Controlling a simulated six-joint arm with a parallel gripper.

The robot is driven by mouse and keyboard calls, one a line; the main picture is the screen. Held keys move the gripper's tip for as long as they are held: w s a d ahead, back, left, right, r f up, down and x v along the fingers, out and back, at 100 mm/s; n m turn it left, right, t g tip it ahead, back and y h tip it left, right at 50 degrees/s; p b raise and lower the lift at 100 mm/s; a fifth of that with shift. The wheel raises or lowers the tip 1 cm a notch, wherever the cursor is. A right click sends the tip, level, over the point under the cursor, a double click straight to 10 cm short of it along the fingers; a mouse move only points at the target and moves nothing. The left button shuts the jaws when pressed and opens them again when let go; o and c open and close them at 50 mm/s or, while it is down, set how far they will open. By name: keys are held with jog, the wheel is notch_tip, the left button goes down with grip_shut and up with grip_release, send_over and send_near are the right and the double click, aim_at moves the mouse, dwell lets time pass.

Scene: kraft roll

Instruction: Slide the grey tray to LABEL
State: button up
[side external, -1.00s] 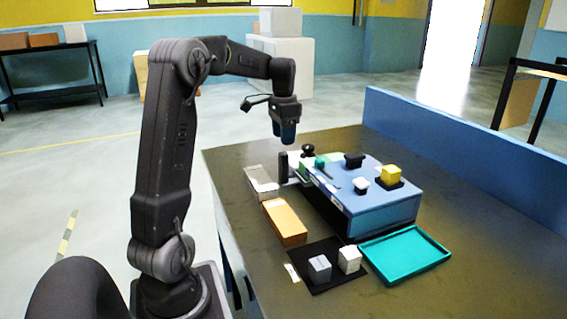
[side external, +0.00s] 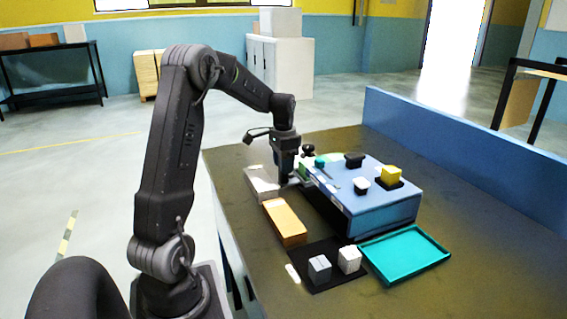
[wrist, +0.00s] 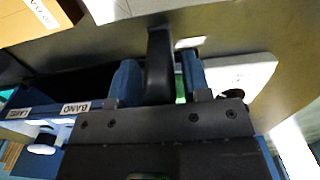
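My gripper (wrist: 158,78) is low at the near left end of the blue box (side external: 385,215). Its two blue fingers stand on either side of an upright black post (wrist: 158,60) in the wrist view. A narrow gap shows between the post and the right finger. The post is close to the left finger, and I cannot tell whether they touch. A pale grey plate (wrist: 240,75) lies just right of the fingers; whether it is the grey tray and joins the post is hidden. BAND (wrist: 76,109) and LABEL (wrist: 18,113) tags sit on the blue box's edge, left of my gripper.
A teal tray (side external: 405,256) lies in front of the blue box. Knobs and a yellow block (side external: 391,173) stand on top.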

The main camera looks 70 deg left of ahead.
grip_shut()
jog(key=shift+d, duration=0.1)
jog(key=d, duration=2.3)
jog(key=shift+d, duration=0.15)
jog(key=shift+o, duration=1.1)
grip_release()
notch_tip(320, 180, up, 14)
